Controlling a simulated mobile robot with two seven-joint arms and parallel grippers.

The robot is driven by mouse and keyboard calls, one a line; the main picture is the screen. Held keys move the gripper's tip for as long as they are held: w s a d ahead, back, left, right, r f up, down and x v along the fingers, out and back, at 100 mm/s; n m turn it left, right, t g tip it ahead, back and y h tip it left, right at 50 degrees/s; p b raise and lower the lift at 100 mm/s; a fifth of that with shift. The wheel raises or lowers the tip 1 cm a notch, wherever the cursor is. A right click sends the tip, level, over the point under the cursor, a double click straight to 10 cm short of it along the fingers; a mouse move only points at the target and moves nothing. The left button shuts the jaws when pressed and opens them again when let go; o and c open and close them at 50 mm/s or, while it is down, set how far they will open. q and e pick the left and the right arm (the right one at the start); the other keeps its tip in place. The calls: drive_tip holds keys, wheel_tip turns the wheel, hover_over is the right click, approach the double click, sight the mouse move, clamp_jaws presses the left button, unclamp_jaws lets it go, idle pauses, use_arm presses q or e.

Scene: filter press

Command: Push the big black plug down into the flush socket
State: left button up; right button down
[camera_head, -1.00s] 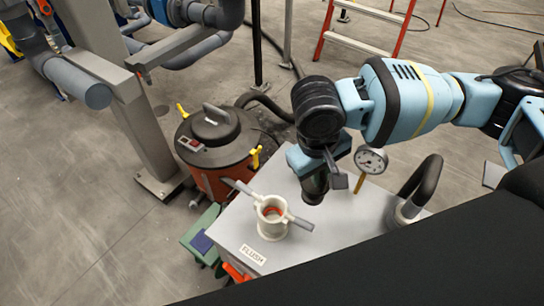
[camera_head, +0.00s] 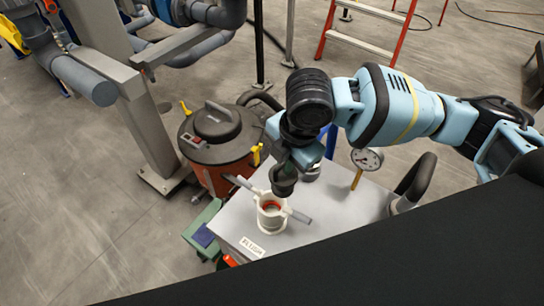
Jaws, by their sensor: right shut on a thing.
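The flush socket (camera_head: 271,214) is a cream upright fitting with a red-orange ring inside its mouth and two grey side handles. It stands on a grey-white table top by the FLUSH label (camera_head: 252,247). My right gripper (camera_head: 286,168) reaches in from the right and points down, shut on the big black plug (camera_head: 284,186). The plug hangs just above the socket's mouth, a little to its right and back. It looks apart from the socket, though the exact gap is hard to tell. The fingers are mostly hidden by the dark wrist. My left gripper is not in view.
A dial gauge (camera_head: 366,159) on a brass stem and a thick black hose (camera_head: 417,178) stand on the table's right side. An orange vacuum with a dark lid (camera_head: 213,128) stands behind the table at left. The table's front centre is clear.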

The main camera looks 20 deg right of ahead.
sight(271, 174)
drive_tip(key=n, duration=0.2)
drive_tip(key=a+n, duration=0.1)
drive_tip(key=n, duration=0.1)
drive_tip(key=n+y, duration=0.1)
drive_tip(key=n, duration=0.1)
drive_tip(key=shift+w+a+r+n+g, duration=0.35)
drive_tip(key=shift+r+n+g, duration=0.05)
drive_tip(key=n, duration=0.3)
drive_tip(key=shift+w+a+r+g+p, duration=0.1)
drive_tip(key=shift+w+a+g+p, duration=0.05)
drive_tip(key=shift+a+g+p, duration=0.2)
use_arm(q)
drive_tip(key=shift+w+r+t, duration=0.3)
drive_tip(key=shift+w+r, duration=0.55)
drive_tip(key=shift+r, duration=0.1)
use_arm(e)
drive_tip(key=n, duration=0.3)
drive_tip(key=shift+w+a+n+g, duration=0.15)
drive_tip(key=shift+a+n+g, duration=0.15)
drive_tip(key=shift+n+g, duration=0.1)
